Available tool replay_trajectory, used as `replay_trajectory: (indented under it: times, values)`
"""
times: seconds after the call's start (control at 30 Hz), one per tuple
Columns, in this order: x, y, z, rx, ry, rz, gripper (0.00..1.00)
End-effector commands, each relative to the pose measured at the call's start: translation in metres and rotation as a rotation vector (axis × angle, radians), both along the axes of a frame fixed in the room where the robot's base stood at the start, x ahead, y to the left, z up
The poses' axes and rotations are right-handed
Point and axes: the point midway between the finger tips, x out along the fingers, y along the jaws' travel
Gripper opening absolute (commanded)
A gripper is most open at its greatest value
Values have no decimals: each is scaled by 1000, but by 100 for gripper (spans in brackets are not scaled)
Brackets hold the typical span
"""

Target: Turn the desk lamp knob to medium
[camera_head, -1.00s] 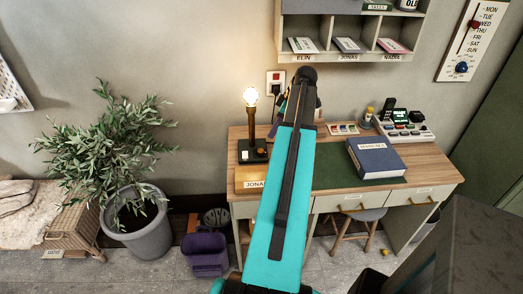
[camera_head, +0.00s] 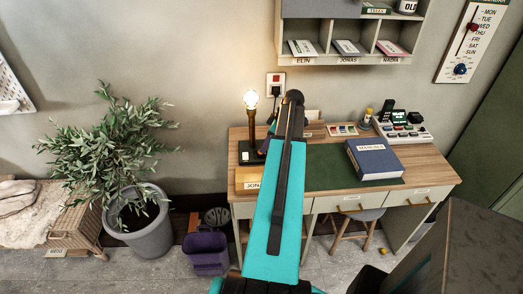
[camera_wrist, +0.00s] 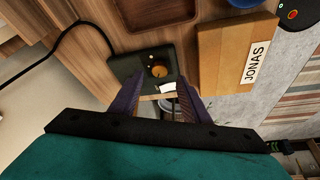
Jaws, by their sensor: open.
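The desk lamp (camera_head: 250,122) stands at the left end of the desk, its bare bulb glowing. Its dark square base has an orange round knob (camera_wrist: 159,71) and a white label (camera_wrist: 168,87). My gripper (camera_wrist: 163,78) is open, with two purple fingers angled toward the base. In the wrist view the knob appears between the fingertips; I cannot tell whether they touch it. The knob's setting is too small to read. In the head view my arm hides the right side of the base and the knob.
A dark cable (camera_wrist: 45,55) runs off to the left. The desk (camera_head: 330,180) also holds a blue book (camera_head: 375,160). A wall socket (camera_head: 276,84) is behind the lamp.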

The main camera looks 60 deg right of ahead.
Motion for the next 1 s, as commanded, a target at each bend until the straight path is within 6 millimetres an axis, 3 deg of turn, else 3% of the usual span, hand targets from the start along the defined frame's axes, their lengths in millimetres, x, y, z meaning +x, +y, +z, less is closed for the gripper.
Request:
replay_trajectory:
  times: [0.5, 0.93, 1.0]
  values:
    - [17, 4, -42, 1, 0, 0, 43]
    - [19, 4, -47, 0, 0, 0, 43]
    - [19, 4, -47, 0, 0, 0, 34]
